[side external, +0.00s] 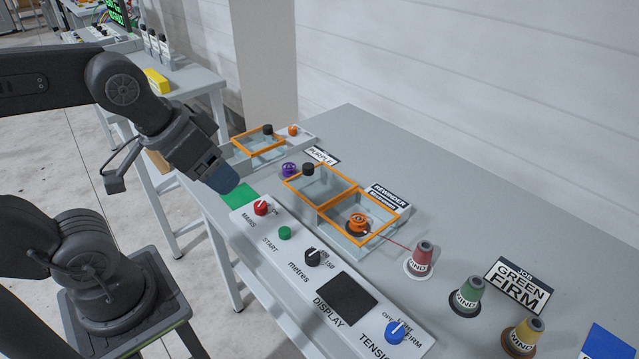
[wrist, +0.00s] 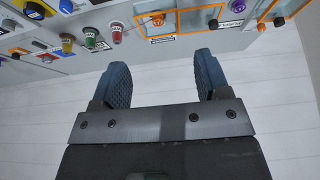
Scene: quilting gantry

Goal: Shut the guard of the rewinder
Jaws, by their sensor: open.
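The rewinder (side external: 343,248) is a low clear-walled box with orange-edged frames, beside a sign reading REWINDER. An orange bobbin (side external: 357,222) sits in its right bay, with a red thread running to a red cone. An orange-framed clear panel with a black knob (side external: 308,169), apparently the guard (side external: 305,183), lies to the left of that bay. The bobbin bay looks uncovered. In the wrist view the bobbin (wrist: 158,20) and black knob (wrist: 213,23) show at the top. My gripper (side external: 222,180) is open and empty, above the table's left edge, apart from the guard; both fingers (wrist: 160,62) show in the wrist view.
A control panel (side external: 330,262) with knobs and a display lies along the front edge. Another orange-framed box (side external: 258,141) with a black knob stands farther back. Several thread cones (side external: 467,297) and a GREEN FIRM sign (side external: 519,286) stand at right. The table behind the rewinder is clear.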

